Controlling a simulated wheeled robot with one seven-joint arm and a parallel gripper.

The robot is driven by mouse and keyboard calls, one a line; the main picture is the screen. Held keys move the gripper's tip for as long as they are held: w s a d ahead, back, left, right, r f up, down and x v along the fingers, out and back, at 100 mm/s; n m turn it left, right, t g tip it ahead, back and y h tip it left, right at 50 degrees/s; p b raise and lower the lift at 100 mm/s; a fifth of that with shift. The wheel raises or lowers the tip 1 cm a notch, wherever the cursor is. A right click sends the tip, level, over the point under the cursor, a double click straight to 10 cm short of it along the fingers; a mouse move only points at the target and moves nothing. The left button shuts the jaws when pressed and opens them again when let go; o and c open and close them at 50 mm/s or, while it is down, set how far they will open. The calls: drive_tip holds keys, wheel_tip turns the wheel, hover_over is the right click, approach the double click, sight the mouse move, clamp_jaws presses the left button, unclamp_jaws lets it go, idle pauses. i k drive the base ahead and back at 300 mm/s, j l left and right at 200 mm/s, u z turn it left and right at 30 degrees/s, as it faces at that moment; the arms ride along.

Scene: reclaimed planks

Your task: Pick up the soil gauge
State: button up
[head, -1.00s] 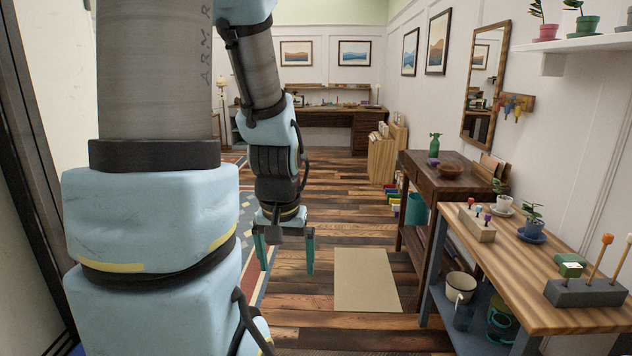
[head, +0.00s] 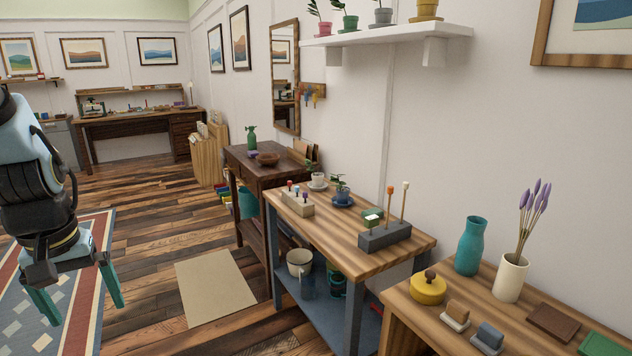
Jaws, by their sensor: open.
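No item is plainly marked as the soil gauge. On the wooden bench at centre right, a grey block (head: 384,236) holds two upright rods, an orange-topped rod (head: 389,204) and a white-topped rod (head: 405,201). A beige block (head: 297,203) on the same bench holds several short pins with coloured heads. I cannot tell which of these is the gauge. My gripper (head: 80,302) hangs at the far left over the rug, fingers pointing down, open and empty. It is well apart from the bench.
A nearer table (head: 400,297) holds a teal vase (head: 470,246) and a yellow pot (head: 428,288). A shelf (head: 390,37) overhangs. The floor around the beige mat (head: 215,287) is clear.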

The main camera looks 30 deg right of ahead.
sight(370, 221)
drive_tip(key=i+l+z, duration=0.45)
drive_tip(key=i+z, duration=0.25)
drive_tip(key=i, duration=0.25)
drive_tip(key=i+z, duration=0.4)
drive_tip(key=i, duration=0.1)
